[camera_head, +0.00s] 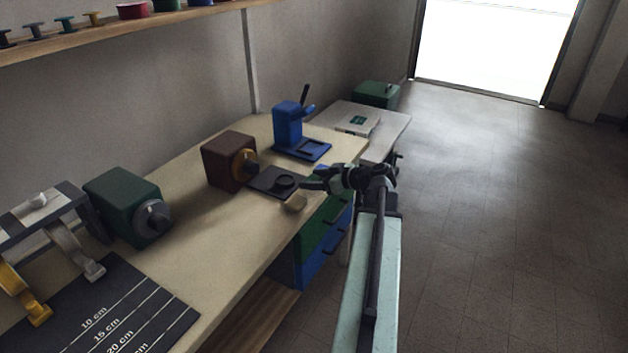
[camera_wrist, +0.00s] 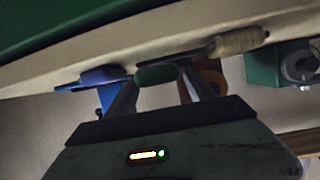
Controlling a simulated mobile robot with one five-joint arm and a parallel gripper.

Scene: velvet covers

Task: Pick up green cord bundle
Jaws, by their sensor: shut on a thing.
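The green cord bundle (camera_wrist: 156,75) shows in the wrist view as a small, dark green rounded piece between the tips of my two fingers. My gripper (camera_wrist: 157,80) is shut on it. In the head view my gripper (camera_head: 308,183) is over the front edge of the workbench, and I cannot make out the bundle there. The hold appears clear of the bench, though the exact height is hard to tell.
The bench (camera_head: 222,233) carries a beige roll (camera_head: 293,203) near its edge, a dark plate (camera_head: 266,179), a brown box (camera_head: 229,160) with an orange knob, a blue device (camera_head: 289,125) and a green machine (camera_head: 122,205). Open floor (camera_head: 500,220) lies right.

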